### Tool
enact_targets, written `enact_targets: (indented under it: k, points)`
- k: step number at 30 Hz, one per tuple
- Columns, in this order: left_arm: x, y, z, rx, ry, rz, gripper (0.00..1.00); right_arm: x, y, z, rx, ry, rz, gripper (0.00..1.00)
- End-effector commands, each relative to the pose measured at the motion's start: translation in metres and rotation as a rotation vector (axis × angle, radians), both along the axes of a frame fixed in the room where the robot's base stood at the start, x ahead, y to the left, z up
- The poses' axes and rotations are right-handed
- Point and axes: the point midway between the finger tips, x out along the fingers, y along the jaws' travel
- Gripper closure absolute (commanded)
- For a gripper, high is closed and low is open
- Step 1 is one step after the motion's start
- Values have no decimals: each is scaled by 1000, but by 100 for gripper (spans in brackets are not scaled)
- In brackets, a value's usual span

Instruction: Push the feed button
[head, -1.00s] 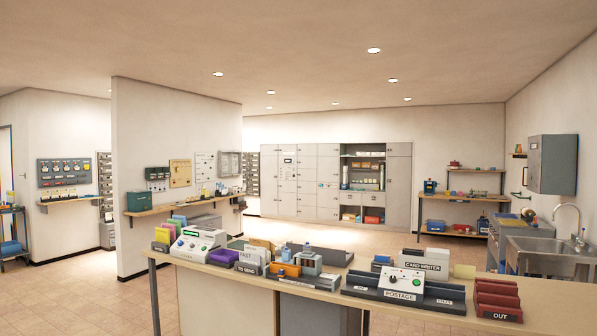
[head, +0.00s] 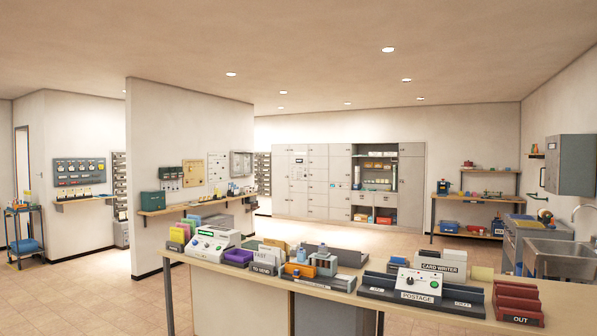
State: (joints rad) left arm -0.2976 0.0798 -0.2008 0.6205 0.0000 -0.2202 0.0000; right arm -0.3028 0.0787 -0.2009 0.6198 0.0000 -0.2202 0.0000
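Neither of my grippers is in view. I cannot make out a label reading feed on any button. On the long counter (head: 240,307) stands a white postage machine (head: 410,281) with a dial and small coloured controls, set in a dark base marked POSTAGE. At the counter's left part is another white machine (head: 208,241) with a small display and several coloured buttons, too small to read. Which of them carries the feed button I cannot tell.
Between the machines are a purple tray (head: 238,256), a TO SEND holder (head: 262,268) and an orange-and-grey device (head: 300,270). A red OUT rack (head: 517,303) stands right. Grey lockers (head: 310,180) line the far wall. Tiled floor (head: 90,300) lies open at left.

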Motion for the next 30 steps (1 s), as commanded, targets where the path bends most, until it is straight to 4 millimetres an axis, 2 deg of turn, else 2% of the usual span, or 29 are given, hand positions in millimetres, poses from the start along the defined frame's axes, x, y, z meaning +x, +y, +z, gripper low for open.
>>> enact_targets:
  k: [1, 3, 6, 30]
  points:
    - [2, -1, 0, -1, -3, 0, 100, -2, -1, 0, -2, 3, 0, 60]
    - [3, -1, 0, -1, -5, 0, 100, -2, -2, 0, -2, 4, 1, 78]
    - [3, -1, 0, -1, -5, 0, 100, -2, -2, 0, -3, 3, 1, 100]
    - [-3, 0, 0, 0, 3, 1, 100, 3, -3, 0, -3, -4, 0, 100]
